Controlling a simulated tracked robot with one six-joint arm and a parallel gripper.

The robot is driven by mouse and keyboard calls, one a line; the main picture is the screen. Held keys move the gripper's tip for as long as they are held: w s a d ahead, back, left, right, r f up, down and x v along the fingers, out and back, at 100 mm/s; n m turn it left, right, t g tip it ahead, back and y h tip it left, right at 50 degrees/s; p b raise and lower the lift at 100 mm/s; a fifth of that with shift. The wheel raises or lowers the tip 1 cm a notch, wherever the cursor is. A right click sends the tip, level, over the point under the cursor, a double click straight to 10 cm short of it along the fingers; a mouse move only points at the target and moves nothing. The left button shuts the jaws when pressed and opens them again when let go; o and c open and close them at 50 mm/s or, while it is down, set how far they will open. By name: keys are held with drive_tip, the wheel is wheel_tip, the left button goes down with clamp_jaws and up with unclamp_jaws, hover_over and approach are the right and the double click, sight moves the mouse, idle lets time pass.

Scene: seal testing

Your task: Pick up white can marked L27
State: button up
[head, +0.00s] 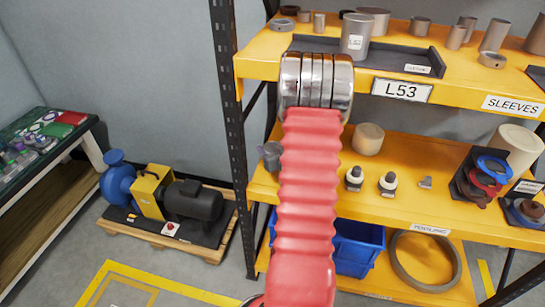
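No can with a readable L27 mark shows in the head view. A cream-white cylinder (517,145) sits at the right of the middle shelf, with no mark that I can read. A grey metal cylinder (355,37) with a small white label stands on a dark tray (408,57) on the top shelf; its label is too small to read surely. My red ribbed arm rises up the middle and ends in shiny metal rings in front of the top shelf. My gripper's fingers do not show. The arm hides part of the middle shelf.
The yellow shelf rack (455,95) carries an L53 sign (402,90) and several grey sleeves above. Small fittings (388,184) and a tan cylinder (368,139) stand on the middle shelf. Below are a blue bin (358,248) and a large ring (425,258). A pump (160,200) stands left.

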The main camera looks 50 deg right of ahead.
drive_tip(key=c, duration=1)
drive_tip(key=shift+r, duration=0.1)
drive_tip(key=shift+r, duration=4.95)
